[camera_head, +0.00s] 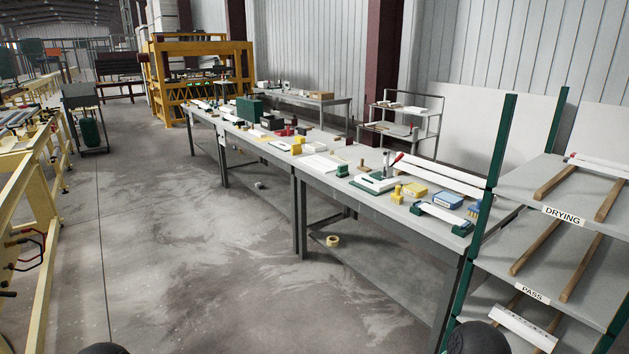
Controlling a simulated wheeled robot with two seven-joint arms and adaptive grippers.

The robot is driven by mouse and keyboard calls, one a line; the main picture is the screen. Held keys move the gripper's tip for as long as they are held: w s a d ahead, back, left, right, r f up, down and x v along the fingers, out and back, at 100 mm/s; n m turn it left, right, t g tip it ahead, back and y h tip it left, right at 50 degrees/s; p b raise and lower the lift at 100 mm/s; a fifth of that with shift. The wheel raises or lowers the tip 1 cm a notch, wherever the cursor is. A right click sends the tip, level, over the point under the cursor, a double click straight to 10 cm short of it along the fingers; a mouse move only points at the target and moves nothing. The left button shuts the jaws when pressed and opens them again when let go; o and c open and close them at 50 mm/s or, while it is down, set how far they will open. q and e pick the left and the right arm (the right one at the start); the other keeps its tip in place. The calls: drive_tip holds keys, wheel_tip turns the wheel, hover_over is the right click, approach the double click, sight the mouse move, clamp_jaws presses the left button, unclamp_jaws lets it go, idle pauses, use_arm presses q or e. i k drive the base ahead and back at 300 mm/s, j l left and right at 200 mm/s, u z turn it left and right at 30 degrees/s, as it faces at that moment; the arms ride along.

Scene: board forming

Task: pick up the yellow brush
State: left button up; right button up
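A small upright yellow item (397,194) stands near the front edge of the long grey workbench (375,207). It looks like the yellow brush, but it is too small to be sure. A second small item, blue and yellow (474,210), sits at the bench's right end, near the rack. Neither of my grippers is in view. Only dark rounded parts, likely of my own arms, show at the bottom edge, well away from the bench top.
A green-ended fixture (441,217) is in front. A rack with a "DRYING" label (563,215) stands at right. The floor (200,240) left of the bench is mostly clear.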

sight(396, 198)
drive_tip(key=i+j+z, duration=0.2)
drive_tip(key=i+z, duration=0.25)
drive_tip(key=i, duration=0.25)
drive_tip(key=i+j+z, duration=0.5)
drive_tip(key=i, duration=0.2)
drive_tip(key=i+j+z, duration=0.45)
drive_tip(key=i+j, duration=0.15)
